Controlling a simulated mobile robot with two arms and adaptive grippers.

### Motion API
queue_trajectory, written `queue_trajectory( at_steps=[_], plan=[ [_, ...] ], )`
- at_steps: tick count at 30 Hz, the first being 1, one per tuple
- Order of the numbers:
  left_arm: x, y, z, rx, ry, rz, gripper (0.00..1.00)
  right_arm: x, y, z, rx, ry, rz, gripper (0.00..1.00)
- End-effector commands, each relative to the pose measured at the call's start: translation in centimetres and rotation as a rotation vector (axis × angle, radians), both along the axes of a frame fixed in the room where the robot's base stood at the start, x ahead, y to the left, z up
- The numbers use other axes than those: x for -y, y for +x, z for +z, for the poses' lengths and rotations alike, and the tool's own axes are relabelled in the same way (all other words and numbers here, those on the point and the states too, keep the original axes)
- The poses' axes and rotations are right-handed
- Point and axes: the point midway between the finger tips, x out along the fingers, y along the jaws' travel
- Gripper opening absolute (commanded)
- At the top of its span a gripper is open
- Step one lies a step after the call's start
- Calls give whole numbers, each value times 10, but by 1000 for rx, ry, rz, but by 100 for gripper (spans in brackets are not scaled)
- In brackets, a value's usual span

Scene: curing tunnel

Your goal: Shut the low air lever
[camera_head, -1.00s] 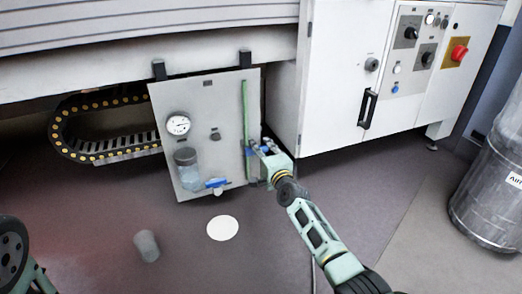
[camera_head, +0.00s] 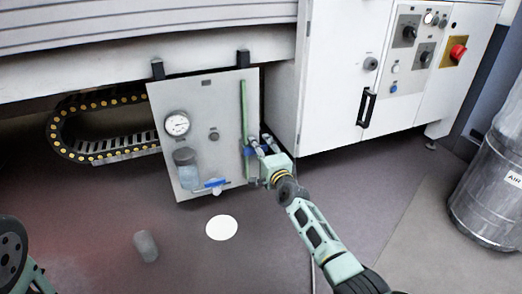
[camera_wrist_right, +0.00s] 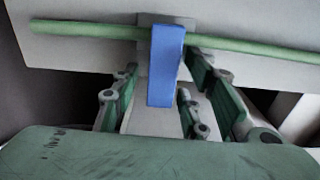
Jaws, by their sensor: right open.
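A blue lever (camera_wrist_right: 166,65) sits on a thin green pipe on the grey panel (camera_head: 222,105). In the right wrist view it appears to lie across the pipe (camera_wrist_right: 90,31). In the head view the same pipe (camera_head: 243,110) runs upright along the panel's right edge. My right gripper (camera_head: 261,145) is at this edge, low down. In the right wrist view its open fingers (camera_wrist_right: 165,85) stand on either side of the blue lever, with gaps visible. Contact at the lever's far end cannot be told. My left gripper is not in view.
The panel also carries a gauge (camera_head: 177,124), a knob (camera_head: 214,135), a clear bowl (camera_head: 187,172) and another blue handle (camera_head: 210,185) at its bottom. A white cabinet (camera_head: 335,80) stands close on the right. A grey cylinder (camera_head: 146,246) and a white disc (camera_head: 222,228) are on the floor.

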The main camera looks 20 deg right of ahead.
Motion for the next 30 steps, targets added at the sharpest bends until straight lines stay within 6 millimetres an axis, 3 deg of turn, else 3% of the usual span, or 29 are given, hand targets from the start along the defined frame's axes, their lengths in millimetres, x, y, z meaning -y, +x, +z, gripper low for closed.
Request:
queue_trajectory(
  at_steps=[5, 18, 30],
  plan=[
    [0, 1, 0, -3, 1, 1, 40, -2, -9, -1, 0, 4, 3, 41],
    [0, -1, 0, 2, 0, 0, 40, 2, -67, -1, -1, 1, 0, 41],
    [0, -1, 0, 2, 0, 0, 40, 3, -75, 0, -1, 0, -1, 41]
  ],
)
